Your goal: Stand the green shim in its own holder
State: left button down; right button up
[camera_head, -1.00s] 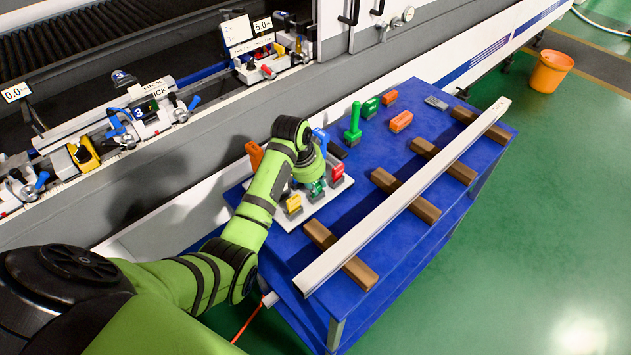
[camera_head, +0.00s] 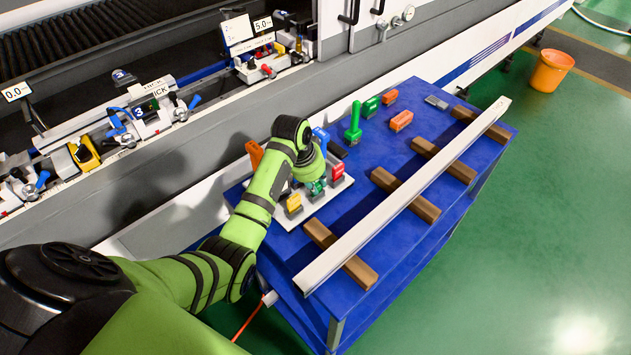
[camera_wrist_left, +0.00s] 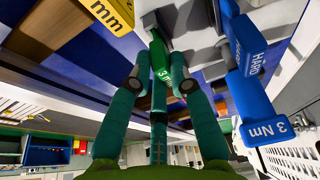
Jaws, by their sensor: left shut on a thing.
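The green shim (camera_wrist_left: 160,62) is between my left gripper's fingertips (camera_wrist_left: 161,84) in the left wrist view, its "3 m" lettering partly showing. My left gripper (camera_head: 317,182) is shut on it, low over the white holder plate (camera_head: 314,207) in the head view, between the yellow and red shims. A dark grey holder (camera_wrist_left: 151,22) shows just beyond the shim in the wrist view. I cannot tell whether the shim is seated in it or only touching it. My arm hides part of the plate in the head view. My right gripper is not in view.
A yellow shim (camera_head: 293,203) and a red shim (camera_head: 337,171) stand close by in holders. Blue pieces (camera_wrist_left: 252,90) sit to the right in the wrist view. A long white profile (camera_head: 410,190) lies on brown wooden bars (camera_head: 340,255) along the blue table (camera_head: 290,262).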

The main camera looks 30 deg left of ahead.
pick_arm(q)
jog(key=c, duration=1.1)
grip_release()
jog(key=shift+o, duration=0.2)
jog(key=shift+r, duration=0.1)
jog(key=v, duration=1.1)
jog(key=shift+r, duration=0.4)
jog(key=shift+s, duration=0.2)
